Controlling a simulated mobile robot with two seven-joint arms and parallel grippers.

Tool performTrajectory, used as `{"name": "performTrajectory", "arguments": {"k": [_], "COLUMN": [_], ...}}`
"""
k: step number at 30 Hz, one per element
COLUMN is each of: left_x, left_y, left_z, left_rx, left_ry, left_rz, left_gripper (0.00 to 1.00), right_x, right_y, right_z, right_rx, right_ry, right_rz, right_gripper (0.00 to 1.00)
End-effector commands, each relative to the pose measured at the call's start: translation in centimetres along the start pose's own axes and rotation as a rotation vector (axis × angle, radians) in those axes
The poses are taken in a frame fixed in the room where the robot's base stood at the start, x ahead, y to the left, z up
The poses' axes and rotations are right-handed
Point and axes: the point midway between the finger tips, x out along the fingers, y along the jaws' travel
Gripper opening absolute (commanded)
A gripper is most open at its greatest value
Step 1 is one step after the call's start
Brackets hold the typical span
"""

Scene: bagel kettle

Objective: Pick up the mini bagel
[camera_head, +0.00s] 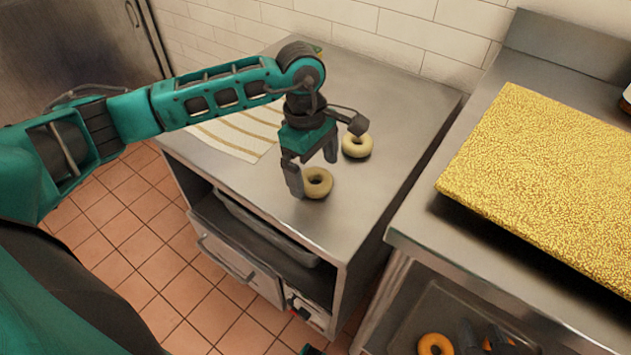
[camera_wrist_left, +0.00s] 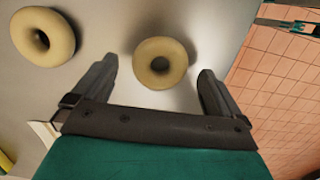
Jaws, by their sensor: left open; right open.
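A pale ring-shaped mini bagel (camera_head: 318,183) lies on the steel counter below my left gripper (camera_head: 311,172). In the left wrist view the bagel (camera_wrist_left: 160,64) sits between and just beyond the open fingers of that gripper (camera_wrist_left: 158,88), with no visible contact. A second pale bagel (camera_head: 357,146) lies farther back; it also shows at the left of the wrist view (camera_wrist_left: 43,37). My right gripper (camera_head: 484,338) is partly visible at the bottom edge of the head view, its two dark fingers apart.
A striped cloth (camera_head: 228,138) lies on the counter (camera_head: 410,105) behind the left arm. A large speckled yellow slab (camera_head: 550,175) covers much of the right-hand table. An orange ring (camera_head: 435,344) lies in a dark tray on the shelf below. A tiled wall stands behind.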

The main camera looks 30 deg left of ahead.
Motion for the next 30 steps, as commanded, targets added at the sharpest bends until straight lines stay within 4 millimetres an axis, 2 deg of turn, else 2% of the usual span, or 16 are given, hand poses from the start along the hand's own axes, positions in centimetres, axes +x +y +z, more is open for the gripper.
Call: {"name": "performTrajectory", "arguments": {"k": [1, 3, 10, 27, 30], "left_x": [1.01, 1.69, 1.82, 1.77, 1.75], "left_y": [-0.06, -0.05, -0.01, 0.0, 0.0], "left_z": [0.0, -0.01, -0.01, -0.02, -0.02], "left_rx": [0.0, 0.001, 0.001, 0.0, 0.0], "left_ry": [0.0, 0.0, 0.0, 0.0, 0.0], "left_rz": [-0.003, -0.001, 0.0, 0.001, 0.001], "left_gripper": [1.0, 1.0, 1.0, 0.45, 0.43], "right_x": [0.15, 0.19, 0.21, 0.23, 0.23], "right_y": [0.0, 0.01, 0.03, 0.05, 0.05], "right_z": [0.19, 0.24, 0.09, 0.01, 0.01], "right_rx": [0.0, 0.0, 0.0, -0.001, -0.001], "right_ry": [0.0, 0.001, 0.003, 0.005, 0.005], "right_rz": [0.0, 0.0, 0.0, 0.001, 0.001], "right_gripper": [0.43, 0.43, 0.43, 0.43, 0.43]}}
